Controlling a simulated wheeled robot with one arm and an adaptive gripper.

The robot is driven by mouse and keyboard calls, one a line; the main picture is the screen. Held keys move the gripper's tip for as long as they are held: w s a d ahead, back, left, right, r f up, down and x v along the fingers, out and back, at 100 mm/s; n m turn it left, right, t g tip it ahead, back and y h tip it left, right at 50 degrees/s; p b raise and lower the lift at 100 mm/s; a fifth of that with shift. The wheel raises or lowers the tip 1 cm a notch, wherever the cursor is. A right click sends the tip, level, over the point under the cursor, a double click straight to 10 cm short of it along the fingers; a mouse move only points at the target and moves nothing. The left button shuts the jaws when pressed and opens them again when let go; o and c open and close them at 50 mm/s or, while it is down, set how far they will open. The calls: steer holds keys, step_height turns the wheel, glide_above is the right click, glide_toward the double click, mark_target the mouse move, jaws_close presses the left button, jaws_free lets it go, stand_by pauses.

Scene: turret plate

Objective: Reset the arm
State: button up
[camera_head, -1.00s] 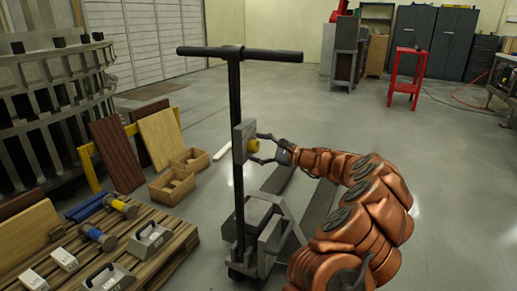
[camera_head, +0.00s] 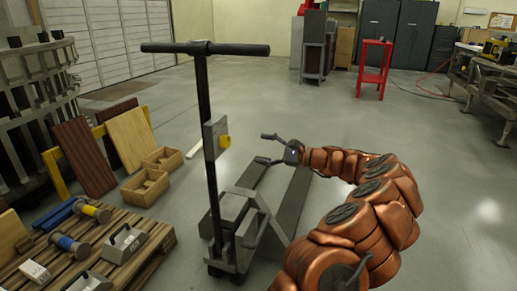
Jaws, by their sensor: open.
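My gripper (camera_head: 266,149) is open and empty at the end of my copper-coloured arm, near the middle of the view. Its two dark fingers point left. A pallet jack stands left of it, with a black T-handle (camera_head: 205,48) on an upright post. A grey plate (camera_head: 208,140) with a yellow knob (camera_head: 223,142) is mounted on the post. A gap shows between my fingertips and the knob. My arm curves up from the lower right.
A red stool (camera_head: 374,68) stands at the back. A workbench (camera_head: 490,85) is at the right. Floor right of my arm is clear.

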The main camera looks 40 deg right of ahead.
steer(key=shift+a, duration=0.15)
stand_by(0.3)
steer(key=s+a+r+n+g+y, duration=0.15)
steer(key=a+n+g, duration=0.35)
steer(key=a, duration=0.9)
steer(key=s+a+r+n+g+y, duration=0.15)
steer(key=a+n+g, duration=0.3)
steer(key=a, duration=0.95)
steer(key=s+a+f+n+g+h, duration=0.3)
steer(key=s+a+f+n+g, duration=0.1)
steer(key=s+a, duration=0.4)
steer(key=s+a+f+n+g+h, duration=0.2)
steer(key=s+a+f+n+g, duration=0.15)
steer(key=s+a, duration=0.45)
steer(key=s+d+f+n+h, duration=0.1)
steer(key=s+d+f+h, duration=0.15)
steer(key=s, duration=0.35)
steer(key=s+d+f+n+g+h, duration=0.1)
steer(key=s+d+f+n+h, duration=0.1)
steer(key=s+d, duration=0.3)
steer(key=s+d+f+n+h, duration=0.1)
steer(key=s+d+f+h, duration=0.15)
steer(key=s, duration=0.45)
steer(key=s+p+v, duration=0.2)
steer(key=p+v, duration=1)
steer(key=s+a+r+p+v, duration=0.1)
steer(key=s+p+v, duration=0.2)
steer(key=p+v, duration=0.9)
steer(key=shift+r+t, duration=0.3)
steer(key=shift+r, duration=0.45)
